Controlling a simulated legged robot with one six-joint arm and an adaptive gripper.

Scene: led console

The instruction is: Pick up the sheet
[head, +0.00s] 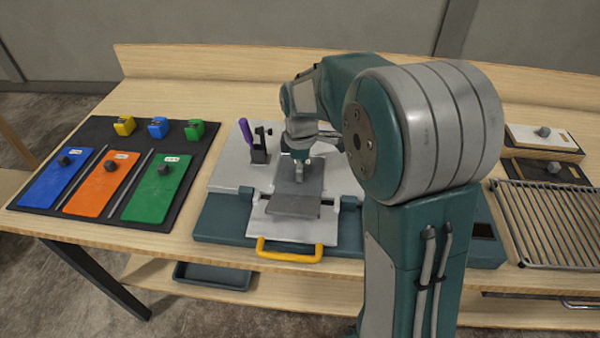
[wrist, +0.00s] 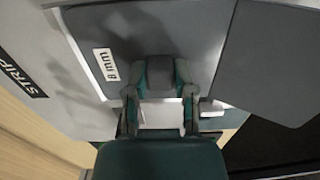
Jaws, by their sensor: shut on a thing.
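The dark grey sheet (head: 312,180) is at the middle of the console, over its light grey slide. In the wrist view the grey sheet (wrist: 190,28) carries a white "8 mm" label and a block-shaped grey knob. My gripper (head: 301,160) points down over the sheet. In the wrist view my gripper (wrist: 160,92) has its fingers on both sides of the knob, shut on it. My arm hides part of the console's right side. I cannot tell whether the sheet touches the surface below.
The console (head: 225,222) has a yellow handle (head: 290,250) in front and a purple-handled clamp (head: 258,148) behind left. A black mat (head: 75,160) at left bears blue, orange and green plates and small coloured blocks. A slatted rack (head: 550,225) lies at right.

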